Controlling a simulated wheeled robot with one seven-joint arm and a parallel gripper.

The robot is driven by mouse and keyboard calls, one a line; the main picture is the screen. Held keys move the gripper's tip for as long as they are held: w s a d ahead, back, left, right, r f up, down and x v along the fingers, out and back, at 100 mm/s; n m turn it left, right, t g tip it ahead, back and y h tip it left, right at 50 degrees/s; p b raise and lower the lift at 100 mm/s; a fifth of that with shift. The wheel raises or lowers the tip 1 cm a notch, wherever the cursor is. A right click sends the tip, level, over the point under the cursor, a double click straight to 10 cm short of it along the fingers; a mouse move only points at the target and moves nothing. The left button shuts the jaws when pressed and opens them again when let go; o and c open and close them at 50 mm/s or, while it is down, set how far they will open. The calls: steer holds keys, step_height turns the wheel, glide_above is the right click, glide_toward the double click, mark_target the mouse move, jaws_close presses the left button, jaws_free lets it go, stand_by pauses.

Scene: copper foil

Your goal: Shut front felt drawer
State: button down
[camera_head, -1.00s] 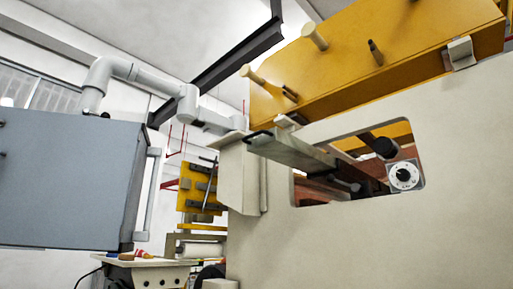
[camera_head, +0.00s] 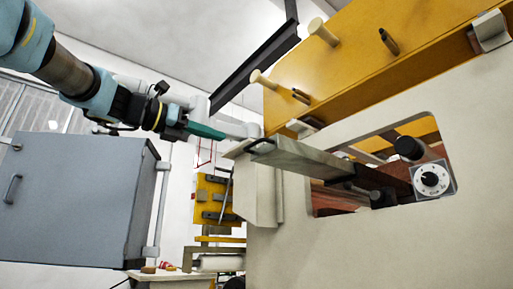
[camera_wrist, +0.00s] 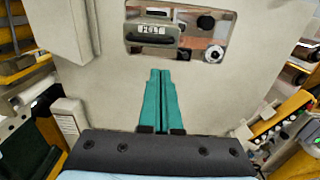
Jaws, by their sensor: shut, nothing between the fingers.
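The felt drawer (camera_head: 295,158) is a long grey box that sticks out of a window-like opening in a cream machine panel. Its outer end has a dark handle. In the wrist view the drawer front (camera_wrist: 152,33) shows at the top centre, above and beyond the fingertips. My gripper (camera_head: 222,134) has teal fingers and reaches in from the upper left, to the left of the drawer's outer end. In the wrist view the gripper (camera_wrist: 160,73) has its two fingers together and empty. A gap shows between the fingertips and the drawer.
The cream panel (camera_head: 400,245) fills the lower right. A dial (camera_head: 430,179) and a black knob sit right of the drawer. A yellow beam with pegs (camera_head: 360,60) runs above. A grey cabinet (camera_head: 75,205) stands left. The space between cabinet and drawer looks open.

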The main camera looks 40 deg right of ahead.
mark_target(268, 152)
steer(key=d+p, duration=0.2)
steer(key=d, duration=0.2)
steer(key=d+p, duration=0.1)
steer(key=d, duration=0.3)
steer(key=d+p, duration=0.2)
steer(key=d, duration=0.2)
steer(key=shift+s+d+r+p, duration=0.1)
steer(key=shift+s+d+p, duration=0.2)
steer(key=shift+s+p, duration=0.1)
steer(key=shift+d, duration=0.65)
